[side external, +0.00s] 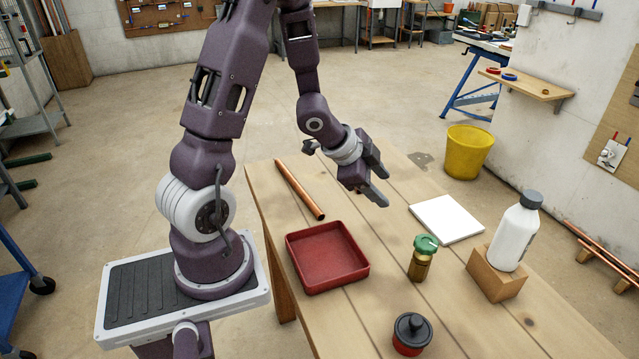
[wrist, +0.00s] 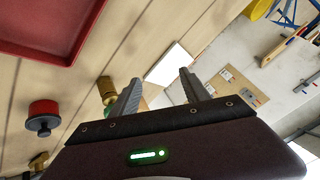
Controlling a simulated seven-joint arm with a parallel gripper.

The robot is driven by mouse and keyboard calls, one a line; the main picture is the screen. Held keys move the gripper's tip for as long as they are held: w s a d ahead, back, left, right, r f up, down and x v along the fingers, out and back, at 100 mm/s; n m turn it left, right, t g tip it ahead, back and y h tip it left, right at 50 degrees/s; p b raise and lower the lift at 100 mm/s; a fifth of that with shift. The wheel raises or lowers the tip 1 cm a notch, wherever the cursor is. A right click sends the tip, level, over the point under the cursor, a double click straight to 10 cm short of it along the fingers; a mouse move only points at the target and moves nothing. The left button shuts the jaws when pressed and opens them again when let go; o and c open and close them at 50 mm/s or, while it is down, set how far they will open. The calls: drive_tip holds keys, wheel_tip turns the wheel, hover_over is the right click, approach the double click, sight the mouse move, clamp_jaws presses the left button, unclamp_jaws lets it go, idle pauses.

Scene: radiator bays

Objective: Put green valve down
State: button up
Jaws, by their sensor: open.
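The green valve (side external: 423,258), a brass body with a green cap, stands upright on the wooden table, right of the red tray. My gripper (side external: 379,189) is open and empty, above the table, behind the valve and apart from it. In the wrist view my gripper (wrist: 160,78) shows two spread fingers with nothing between them. The brass part of the valve (wrist: 106,86) shows there beside the left finger, which partly hides it.
The red tray (side external: 329,286), a copper pipe (side external: 298,189), a white tile (side external: 446,219) and a red-and-black pot (side external: 411,335) are on the table (side external: 462,320). A white bottle (side external: 514,236) stands on a cardboard-brown block (side external: 497,275) right of the valve.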

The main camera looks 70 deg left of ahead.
drive_tip(key=s+d+r+n+g+y, duration=0.1)
drive_tip(key=s+d+r+n, duration=0.2)
drive_tip(key=s+r, duration=0.3)
drive_tip(key=s+d+r+n+y, duration=0.1)
drive_tip(key=s+d+r+n, duration=0.25)
drive_tip(key=r, duration=0.55)
drive_tip(key=s+d+r+g+h, duration=0.1)
drive_tip(key=s+d+h, duration=0.1)
drive_tip(key=s+d, duration=0.5)
drive_tip(key=s, duration=0.4)
drive_tip(key=shift+s+d+r+n, duration=0.25)
drive_tip(key=shift+s+r+n, duration=0.05)
drive_tip(key=shift+r+n, duration=0.05)
